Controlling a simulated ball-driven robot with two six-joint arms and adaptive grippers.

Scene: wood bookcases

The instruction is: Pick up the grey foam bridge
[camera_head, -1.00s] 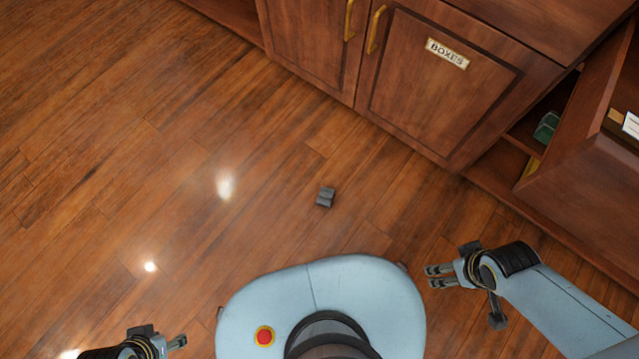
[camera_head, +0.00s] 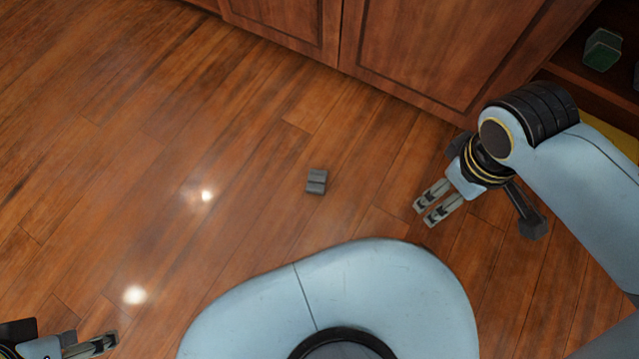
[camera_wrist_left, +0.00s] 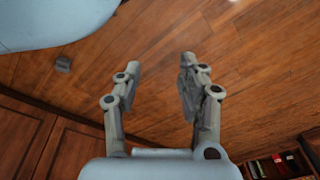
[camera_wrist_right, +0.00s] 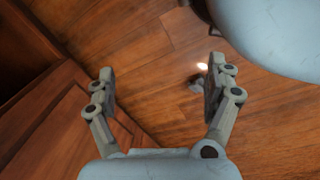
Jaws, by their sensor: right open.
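The grey foam bridge (camera_head: 316,182) is a small dark grey block lying on the wood floor, in front of my base in the head view. It shows in the left wrist view (camera_wrist_left: 63,65), and partly behind a finger in the right wrist view (camera_wrist_right: 196,84). My right gripper (camera_head: 432,207) is open and empty, to the right of the bridge and apart from it. My left gripper (camera_head: 112,341) is at the lower left edge of the head view, far from the bridge. The left wrist view shows its fingers (camera_wrist_left: 160,82) apart with nothing between them.
Wooden cabinet doors (camera_head: 420,50) stand beyond the bridge. An open shelf at the upper right holds a green object (camera_head: 602,48). My rounded blue base is just below the bridge. The floor (camera_head: 200,120) around the bridge is clear.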

